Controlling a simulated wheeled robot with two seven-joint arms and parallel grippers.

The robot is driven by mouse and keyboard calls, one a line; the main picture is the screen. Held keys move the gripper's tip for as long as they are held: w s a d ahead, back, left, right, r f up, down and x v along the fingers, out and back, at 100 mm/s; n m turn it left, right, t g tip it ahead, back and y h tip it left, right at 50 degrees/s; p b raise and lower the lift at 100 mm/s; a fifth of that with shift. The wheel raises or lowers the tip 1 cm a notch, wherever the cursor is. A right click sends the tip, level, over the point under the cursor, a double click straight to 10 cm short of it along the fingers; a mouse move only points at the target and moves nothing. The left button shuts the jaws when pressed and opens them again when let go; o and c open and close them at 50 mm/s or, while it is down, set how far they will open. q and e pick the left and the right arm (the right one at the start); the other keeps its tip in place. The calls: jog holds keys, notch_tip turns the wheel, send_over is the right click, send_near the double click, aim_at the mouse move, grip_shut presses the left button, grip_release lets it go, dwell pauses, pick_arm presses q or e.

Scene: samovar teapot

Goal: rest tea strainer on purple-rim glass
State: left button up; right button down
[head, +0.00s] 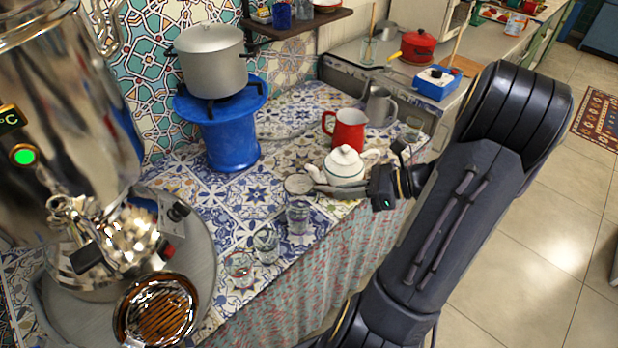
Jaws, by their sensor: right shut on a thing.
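My right gripper (325,189) reaches in from the right in front of the white teapot. It is shut on the tea strainer (298,184), a small round grey piece to the left of its fingertips. The strainer appears above and behind a clear glass (298,217) with a bluish-purple tint. Whether it touches that glass cannot be told. Two more clear glasses stand in a row toward the near left, a middle glass (266,243) and one with a reddish rim (241,266). Rim colours are hard to tell at this size. My left gripper is not in view.
A white teapot (345,168), red mug (346,130) and grey mug (380,107) stand behind and beside the gripper. A large samovar (70,110) fills the left. A blue stand (228,135) holds a grey pot (210,62). Tiles between stand and glasses are clear.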

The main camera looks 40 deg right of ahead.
jog(key=shift+w+a+f, duration=0.1)
jog(key=shift+w+a, duration=0.05)
jog(key=shift+w, duration=0.15)
jog(key=shift+s+f+b, duration=0.1)
jog(key=shift+f+b, duration=0.35)
jog(key=shift+b, duration=0.15)
notch_tip(320, 180, down, 6)
jog(key=b, duration=0.5)
jog(key=shift+r, duration=0.15)
jog(key=shift+f, duration=0.7)
jog(key=shift+f, duration=0.2)
dwell(1.0)
